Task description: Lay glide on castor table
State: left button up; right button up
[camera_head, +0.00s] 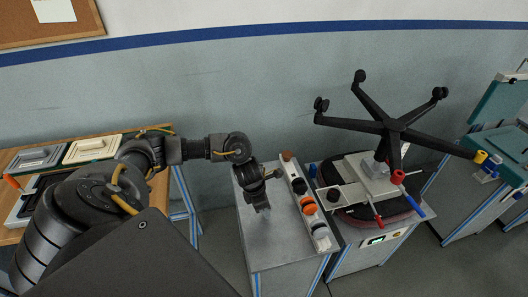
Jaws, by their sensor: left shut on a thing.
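The castor table (262,240) is the narrow grey table in the middle. A pale strip (322,243) along its right side bears several small round parts in brown, black, orange and white. My left gripper (262,207) points down over the grey top, left of the strip. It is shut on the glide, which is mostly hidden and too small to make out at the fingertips. I cannot tell whether the glide touches the table top. My right gripper is not in view.
An upturned black five-star chair base (393,127) stands on a fixture on the bench (372,252) to the right, its legs spreading wide. A wooden table with trays (88,148) is at left. The left part of the castor table top is bare.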

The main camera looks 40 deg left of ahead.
pick_arm(q)
jog(key=shift+f, duration=0.1)
jog(key=shift+f, duration=0.15)
jog(key=o, duration=0.9)
jog(key=shift+r, duration=0.3)
jog(key=v, duration=1.2)
jog(key=shift+s+f, duration=0.1)
